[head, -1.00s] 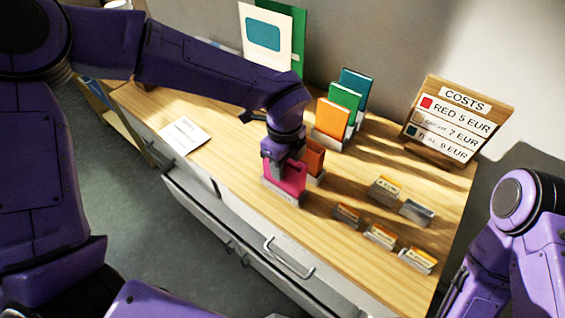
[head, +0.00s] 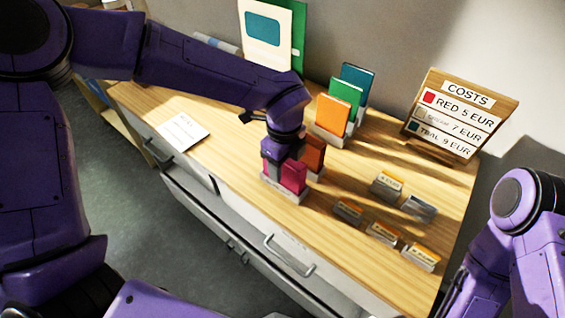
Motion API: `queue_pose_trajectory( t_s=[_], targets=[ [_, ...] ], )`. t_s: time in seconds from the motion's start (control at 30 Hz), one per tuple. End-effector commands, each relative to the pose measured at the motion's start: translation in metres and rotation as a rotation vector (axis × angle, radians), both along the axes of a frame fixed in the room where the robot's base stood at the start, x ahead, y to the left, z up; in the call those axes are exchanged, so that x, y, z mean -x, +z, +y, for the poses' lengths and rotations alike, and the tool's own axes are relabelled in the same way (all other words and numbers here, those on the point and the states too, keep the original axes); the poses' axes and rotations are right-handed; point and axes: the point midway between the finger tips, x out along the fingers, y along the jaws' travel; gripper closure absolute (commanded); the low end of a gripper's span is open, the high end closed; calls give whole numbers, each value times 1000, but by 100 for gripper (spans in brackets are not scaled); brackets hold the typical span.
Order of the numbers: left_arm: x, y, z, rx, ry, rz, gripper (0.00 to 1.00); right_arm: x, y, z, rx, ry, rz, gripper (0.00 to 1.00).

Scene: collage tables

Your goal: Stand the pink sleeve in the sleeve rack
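The pink sleeve (head: 293,176) stands upright in a low, light grey rack (head: 290,194) near the table's front edge, in the head view. My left gripper (head: 281,168) is right at the sleeve, reaching down from above. A dark part of it covers the sleeve's middle, with pink showing on both sides. Whether its fingers are shut on the sleeve or parted around it cannot be told. A brown-orange sleeve (head: 314,153) stands just behind, partly hidden by the gripper. My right gripper (head: 455,292) is low at the right, off the table; its fingertips are unclear.
Orange (head: 332,115), green (head: 346,92) and teal (head: 358,78) sleeves stand in a stand behind. Several small card holders (head: 383,233) sit at right front. A costs sign (head: 459,114) stands at the back right. A white card (head: 184,132) lies at left on bare wood.

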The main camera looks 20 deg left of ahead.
Motion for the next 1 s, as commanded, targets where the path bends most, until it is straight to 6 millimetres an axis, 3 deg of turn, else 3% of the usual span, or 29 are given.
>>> queue_pose_trajectory(
  t_s=[0.37, 0.8, 1.0],
  targets=[
    [0, 4, 0, 0, 0, -1, 34, 0, -1, 0, 0, 0, 0, 57],
    [-1, 93, -1, 0, 1, -3, 34, 0, -18, 0, 0, 0, 0, 57],
    [0, 105, -1, 0, 0, 1, 34, 0, -19, 0, 0, 0, 0, 57]
  ],
)
